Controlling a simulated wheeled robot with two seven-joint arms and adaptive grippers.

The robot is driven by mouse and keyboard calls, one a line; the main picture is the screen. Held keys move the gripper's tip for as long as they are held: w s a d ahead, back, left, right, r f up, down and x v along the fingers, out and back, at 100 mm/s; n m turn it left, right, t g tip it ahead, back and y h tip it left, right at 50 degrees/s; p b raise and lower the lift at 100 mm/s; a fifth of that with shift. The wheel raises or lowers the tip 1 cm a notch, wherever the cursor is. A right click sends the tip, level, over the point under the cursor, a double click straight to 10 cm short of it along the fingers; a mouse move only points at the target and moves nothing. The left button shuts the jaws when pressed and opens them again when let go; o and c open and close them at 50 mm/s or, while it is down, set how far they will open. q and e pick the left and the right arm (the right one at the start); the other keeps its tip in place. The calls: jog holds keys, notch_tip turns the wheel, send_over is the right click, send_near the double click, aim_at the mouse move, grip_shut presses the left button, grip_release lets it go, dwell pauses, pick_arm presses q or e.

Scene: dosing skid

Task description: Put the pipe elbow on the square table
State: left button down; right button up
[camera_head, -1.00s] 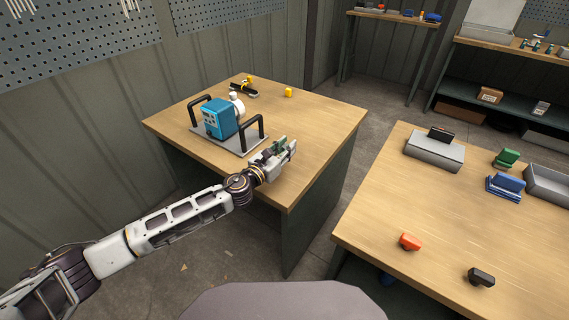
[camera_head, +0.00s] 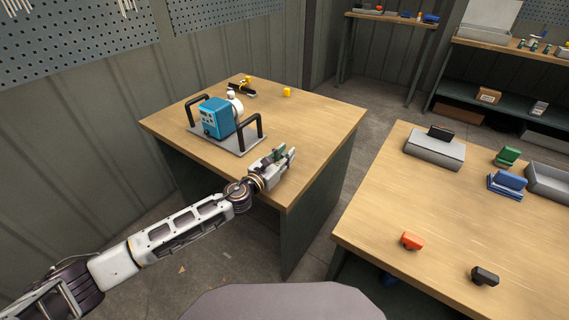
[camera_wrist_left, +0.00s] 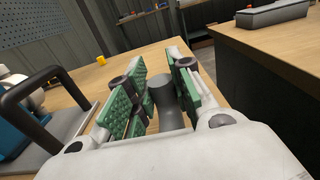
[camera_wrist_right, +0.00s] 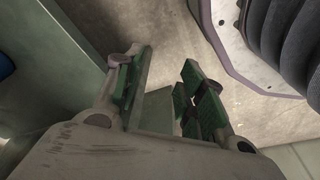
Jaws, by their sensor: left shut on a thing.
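The square table (camera_head: 315,155) is the left wooden-topped one with a dosing pump on it. My left gripper (camera_head: 284,155) is at this table's front right part, low over the top. In the left wrist view its green-padded fingers (camera_wrist_left: 158,85) are shut on a dark grey pipe elbow (camera_wrist_left: 165,97). The elbow is mostly hidden in the head view, and I cannot tell whether it touches the table. My right gripper (camera_wrist_right: 158,90) shows only in its wrist view, open and empty, above the floor.
The blue pump (camera_head: 216,118) stands on a grey plate with black handles (camera_head: 250,131), left of my left gripper. Yellow pieces (camera_head: 287,92) lie farther back. A second table (camera_head: 440,220) at the right holds orange, black, blue and green parts. A floor gap separates the tables.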

pick_arm(q)
jog(key=shift+f, duration=0.1)
jog(key=shift+f, duration=0.2)
notch_tip(320, 180, down, 2)
jog(key=shift+f+b, duration=0.15)
jog(key=shift+b, duration=0.65)
jog(key=shift+f, duration=0.3)
pick_arm(e)
jog(key=shift+w+a+r, duration=0.1)
jog(key=shift+a+r, duration=0.15)
jog(key=shift+r, duration=0.7)
jog(key=shift+w+a+r, duration=0.15)
jog(key=shift+a+r, duration=0.1)
jog(key=shift+r, duration=0.65)
jog(key=shift+w+a+r, duration=0.1)
jog(key=shift+a+r, duration=0.15)
jog(key=shift+r, duration=0.7)
pick_arm(q)
jog(key=shift+f, duration=0.1)
pick_arm(e)
jog(key=shift+r, duration=0.1)
pick_arm(q)
jog(key=c, duration=1.3)
grip_release()
jog(key=shift+o, duration=0.2)
pick_arm(e)
jog(key=shift+r, duration=0.2)
